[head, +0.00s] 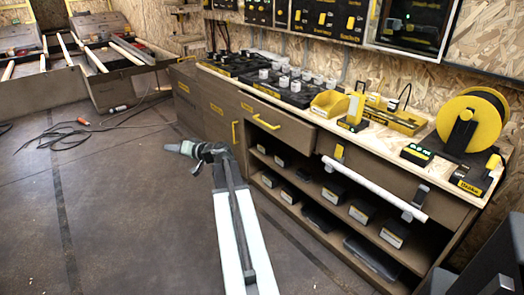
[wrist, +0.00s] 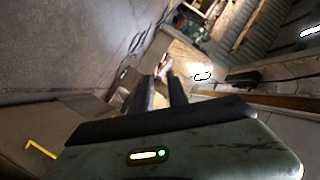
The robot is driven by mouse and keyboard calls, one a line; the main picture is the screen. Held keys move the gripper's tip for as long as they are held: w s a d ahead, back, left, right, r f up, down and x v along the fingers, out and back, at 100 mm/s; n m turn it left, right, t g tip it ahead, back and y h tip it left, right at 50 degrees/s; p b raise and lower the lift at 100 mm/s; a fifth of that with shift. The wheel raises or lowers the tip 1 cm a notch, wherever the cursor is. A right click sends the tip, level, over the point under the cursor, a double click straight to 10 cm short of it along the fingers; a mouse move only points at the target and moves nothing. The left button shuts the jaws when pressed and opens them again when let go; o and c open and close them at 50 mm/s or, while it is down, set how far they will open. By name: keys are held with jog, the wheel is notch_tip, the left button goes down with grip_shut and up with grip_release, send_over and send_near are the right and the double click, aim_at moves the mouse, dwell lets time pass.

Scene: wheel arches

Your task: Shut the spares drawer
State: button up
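My gripper (head: 168,147) is out over the floor, left of the cabinet and apart from the drawers, pointing left. In the wrist view its two dark fingers (wrist: 160,92) stand apart with nothing held between them. A yellow handle (wrist: 40,148) shows at lower left there.
A cabinet door (head: 222,125) with an upright yellow handle is left of the drawer. Open shelves (head: 340,215) with several boxes lie below. A yellow reel (head: 470,120) and tools stand on the worktop. Floor at left is mostly clear, with a cable (head: 60,135) farther back.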

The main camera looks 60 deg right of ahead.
jog(key=s+d+f+m+t+h+b, duration=0.1)
jog(key=s+d+f+m+h+b, duration=0.25)
jog(key=d, duration=0.75)
jog(key=s+d+f+m+t+h+b, duration=0.1)
jog(key=s+d+m+h+b, duration=0.25)
jog(key=s+d, duration=0.6)
jog(key=m+g+h+b, duration=0.2)
jog(key=m+h+b, duration=0.15)
jog(key=h, duration=0.35)
send_near(265, 124)
jog(key=w+d, duration=0.2)
jog(key=shift+m, duration=0.35)
jog(key=p+x, duration=0.2)
jog(key=x, duration=0.6)
grip_shut()
